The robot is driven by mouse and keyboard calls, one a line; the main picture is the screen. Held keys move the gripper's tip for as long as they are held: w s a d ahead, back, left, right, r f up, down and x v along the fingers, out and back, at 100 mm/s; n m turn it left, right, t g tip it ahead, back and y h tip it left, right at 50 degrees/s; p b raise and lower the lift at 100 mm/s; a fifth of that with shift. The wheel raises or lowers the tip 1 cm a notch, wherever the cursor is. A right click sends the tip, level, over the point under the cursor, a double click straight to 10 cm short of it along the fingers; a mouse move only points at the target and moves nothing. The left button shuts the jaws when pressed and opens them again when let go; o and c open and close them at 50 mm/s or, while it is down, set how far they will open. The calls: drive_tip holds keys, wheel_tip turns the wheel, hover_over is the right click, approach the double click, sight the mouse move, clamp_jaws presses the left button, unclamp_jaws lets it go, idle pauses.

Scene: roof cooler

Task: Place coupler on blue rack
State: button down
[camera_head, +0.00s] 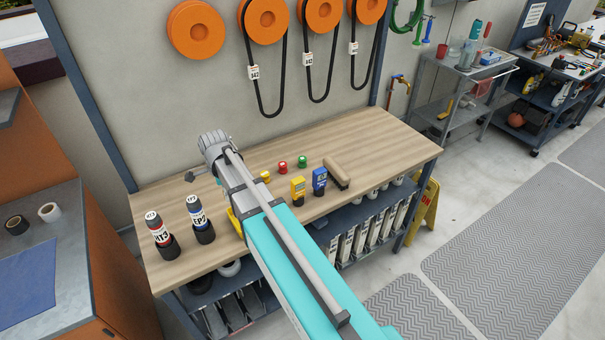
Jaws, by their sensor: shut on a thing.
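My arm reaches up and left across the workbench, and its grey wrist stands over the left half of the top. My gripper is mostly hidden behind the arm; a small dark piece (190,176) juts out left of the wrist, and I cannot tell whether it is a finger or the held thing. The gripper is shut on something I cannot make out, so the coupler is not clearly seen. A small blue labelled block (319,181) stands right of my arm beside a yellow one (297,189); I cannot tell whether the blue block is the blue rack.
Small yellow (265,177), red (282,167) and green (302,161) pieces and a brown block (336,173) lie right of my arm. The workbench (386,147) is clear at its right end.

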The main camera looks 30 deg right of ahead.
drive_tip(key=shift+w+d, duration=0.1)
idle(0.3)
drive_tip(key=n+b, duration=0.2)
drive_tip(key=b, duration=0.1)
hover_over(221, 196)
wheel_tip(221, 196, down, 3)
drive_tip(key=shift+r, duration=0.15)
wheel_tip(221, 196, down, 6)
drive_tip(key=b, duration=0.6)
drive_tip(key=shift+f, duration=0.2)
drive_tip(key=shift+f, duration=0.1)
idle(0.4)
drive_tip(key=shift+f+b, duration=1.75)
drive_tip(key=shift+b, duration=0.15)
drive_tip(key=shift+f, duration=0.2)
drive_tip(key=shift+c, duration=1.3)
unclamp_jaws()
drive_tip(key=shift+r, duration=0.1)
